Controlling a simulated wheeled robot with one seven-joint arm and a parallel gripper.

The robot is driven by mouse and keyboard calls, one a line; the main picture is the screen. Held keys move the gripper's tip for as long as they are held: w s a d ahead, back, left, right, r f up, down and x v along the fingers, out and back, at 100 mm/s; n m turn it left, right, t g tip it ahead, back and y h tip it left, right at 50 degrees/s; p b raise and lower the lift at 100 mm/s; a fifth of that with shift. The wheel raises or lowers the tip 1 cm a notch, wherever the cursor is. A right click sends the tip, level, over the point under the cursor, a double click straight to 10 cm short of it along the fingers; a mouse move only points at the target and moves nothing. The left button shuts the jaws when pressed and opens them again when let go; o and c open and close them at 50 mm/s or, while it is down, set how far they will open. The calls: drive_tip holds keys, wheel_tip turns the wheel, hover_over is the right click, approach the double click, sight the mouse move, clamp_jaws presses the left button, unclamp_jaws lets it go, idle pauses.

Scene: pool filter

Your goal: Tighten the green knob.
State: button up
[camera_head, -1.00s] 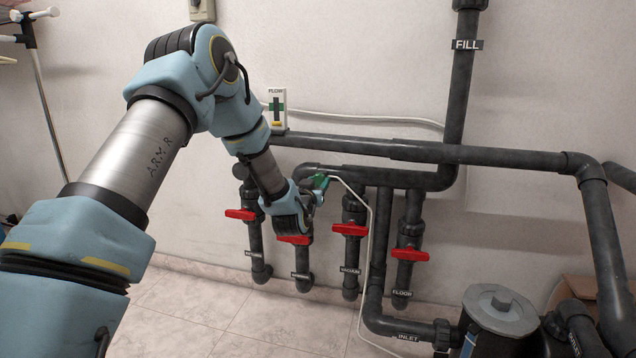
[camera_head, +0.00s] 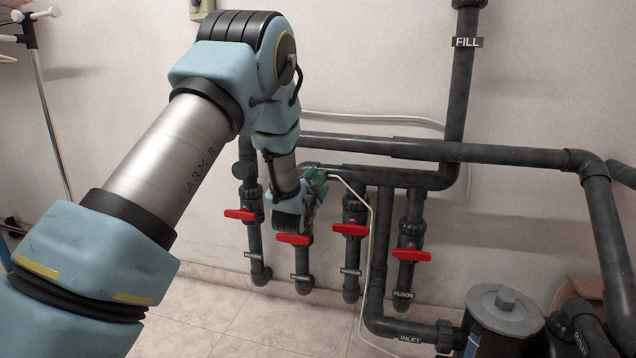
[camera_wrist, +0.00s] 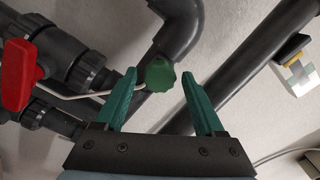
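The green knob (camera_wrist: 159,74) is a small, lobed knob on the grey pipework, with a white hose or cable running up to it. In the wrist view it shows just beyond and between the tips of my gripper's two green fingers. My gripper (camera_wrist: 159,80) is open, with a gap on either side of the knob, and no contact shows. In the head view my gripper (camera_head: 316,187) is at the pipes above the red valves. There the green of the knob and the fingers cannot be told apart.
Several red valve handles (camera_head: 350,229) hang on vertical pipes below the gripper; one red handle (camera_wrist: 18,75) shows at the left in the wrist view. A horizontal dark pipe (camera_head: 440,152) runs above. The pump lid (camera_head: 503,308) is at lower right. Open floor (camera_head: 200,300) lies at lower left.

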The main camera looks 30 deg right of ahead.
drive_tip(key=v, duration=0.6)
drive_tip(key=shift+b, duration=0.3)
drive_tip(key=p+v, duration=0.1)
drive_tip(key=v, duration=1)
drive_tip(key=shift+p, duration=0.3)
